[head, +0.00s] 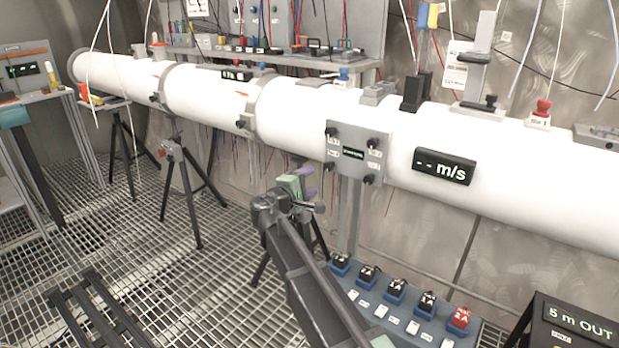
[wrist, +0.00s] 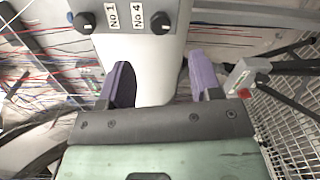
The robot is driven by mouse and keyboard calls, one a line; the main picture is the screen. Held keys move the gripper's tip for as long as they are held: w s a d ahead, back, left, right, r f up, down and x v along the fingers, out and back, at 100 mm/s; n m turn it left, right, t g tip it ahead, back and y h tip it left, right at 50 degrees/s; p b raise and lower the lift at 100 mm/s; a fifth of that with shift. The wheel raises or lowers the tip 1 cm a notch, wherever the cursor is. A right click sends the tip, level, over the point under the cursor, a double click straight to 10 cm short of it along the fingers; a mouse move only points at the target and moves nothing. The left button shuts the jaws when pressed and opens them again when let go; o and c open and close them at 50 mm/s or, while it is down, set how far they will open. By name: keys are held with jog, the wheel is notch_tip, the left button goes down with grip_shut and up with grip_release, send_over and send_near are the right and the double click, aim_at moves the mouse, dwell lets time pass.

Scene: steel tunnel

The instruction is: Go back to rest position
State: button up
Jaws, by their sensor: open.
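My gripper (head: 300,190) is in front of the long white pipe (head: 300,112), below and left of a grey plate with black knobs (head: 358,152). In the wrist view its two purple fingers (wrist: 160,85) stand apart with nothing held between them. Beyond the fingers the wrist view shows the white pipe (wrist: 152,75) and a grey plate with black knobs (wrist: 126,17), labelled No 1 and No 4. The fingers appear apart from the plate; contact with the pipe cannot be told.
Below the pipe stands a blue panel with several switches (head: 400,305). A black box reading 5 m OUT (head: 572,325) is at the lower right. Tripods (head: 185,190) stand left of my arm on the grated floor (head: 150,270). A shelf with tools (head: 270,58) runs behind the pipe.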

jog(key=s+d+f+m+g+y, duration=0.2)
jog(key=s+d+f+m+g, duration=0.25)
jog(key=s+f, duration=0.2)
jog(key=s+d+f+m+g+y, duration=0.2)
jog(key=s+d+f+m+g, duration=0.15)
jog(key=s+f+g, duration=0.35)
jog(key=s+d+f+m+g+y, duration=0.1)
jog(key=s+d+f+m+y, duration=0.15)
jog(key=s, duration=0.65)
jog(key=s+d+f+m+g+y, duration=0.15)
jog(key=s+d+y, duration=0.25)
jog(key=s, duration=0.6)
notch_tip(320, 180, up, 18)
jog(key=d+m+p, duration=0.1)
jog(key=d+p, duration=0.1)
jog(key=p, duration=1.5)
jog(key=shift+w+d, duration=0.2)
jog(key=shift+w, duration=0.05)
jog(key=shift+f, duration=0.1)
